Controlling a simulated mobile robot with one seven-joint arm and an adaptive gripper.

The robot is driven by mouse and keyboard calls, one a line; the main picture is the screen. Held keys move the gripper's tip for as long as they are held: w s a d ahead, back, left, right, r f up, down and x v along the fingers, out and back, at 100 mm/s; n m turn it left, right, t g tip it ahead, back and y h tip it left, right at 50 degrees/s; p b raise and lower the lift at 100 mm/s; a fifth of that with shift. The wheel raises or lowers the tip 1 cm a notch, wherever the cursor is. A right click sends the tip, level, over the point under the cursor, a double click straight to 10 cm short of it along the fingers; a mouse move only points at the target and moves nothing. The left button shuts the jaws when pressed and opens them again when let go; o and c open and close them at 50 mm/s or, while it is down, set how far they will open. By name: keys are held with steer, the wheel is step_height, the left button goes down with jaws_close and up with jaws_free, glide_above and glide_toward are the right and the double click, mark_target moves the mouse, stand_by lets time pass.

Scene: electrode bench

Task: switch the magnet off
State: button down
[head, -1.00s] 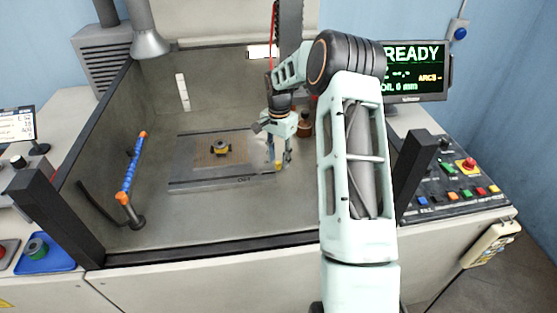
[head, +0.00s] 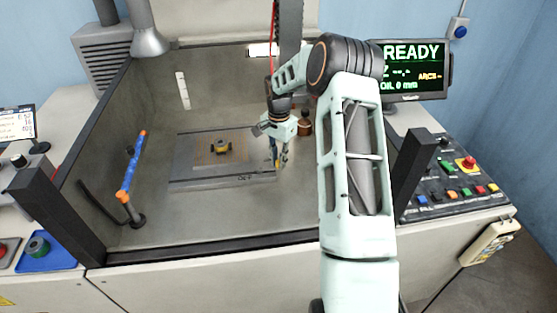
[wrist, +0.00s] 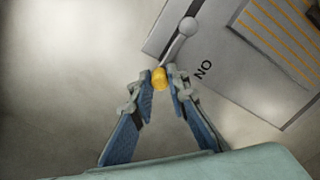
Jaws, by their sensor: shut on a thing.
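The magnet is a flat grey plate (head: 198,174) with orange stripes on the tank floor; its corner fills the upper right of the wrist view (wrist: 225,45). Its lever (wrist: 174,46) runs from a grey ball pivot at the plate's edge to a yellow knob (wrist: 159,78). The lettering beside it reads "ON" upside down in the wrist view. My gripper (wrist: 161,84) has its two blue-padded fingers drawn in on either side of the knob and is shut on it.
A dark and yellow workpiece (head: 221,148) sits on the plate. A blue tube with orange ends (head: 132,170) stands at the tank's left. A brown bottle-like object (head: 305,123) is behind my gripper. The tank floor in front is clear. A button panel (head: 450,190) is at right.

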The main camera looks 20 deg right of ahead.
steer(key=shift+s+m, duration=0.1)
steer(key=shift+m, duration=0.2)
steer(key=shift+s+a+f+m+b, duration=0.15)
steer(key=shift+s+m+b, duration=0.3)
steer(key=shift+m+b, duration=0.5)
steer(key=shift+s+a+m+b, duration=0.4)
steer(key=shift+s+m+b, duration=0.25)
steer(key=shift+m+b, duration=0.45)
steer(key=m, duration=0.1)
steer(key=s+a+m, duration=0.1)
steer(key=m, duration=0.1)
steer(key=s+a+m+b, duration=0.1)
steer(key=shift+m, duration=0.35)
steer(key=m, duration=0.1)
steer(key=a+m, duration=0.1)
steer(key=m, duration=0.1)
steer(key=a+m, duration=0.1)
steer(key=shift+s+a+r+p, duration=0.15)
steer(key=shift+s+r+p, duration=0.1)
steer(key=shift+s+p, duration=0.15)
steer(key=shift+a+m+p, duration=0.4)
steer(key=shift+a+m, duration=0.25)
steer(key=shift+m, duration=0.55)
steer(key=shift+a+m+p, duration=0.4)
steer(key=shift+a+m, duration=0.2)
steer(key=shift+m, duration=0.6)
steer(key=c, duration=1.9)
jaws_free()
steer(key=shift+f, duration=0.1)
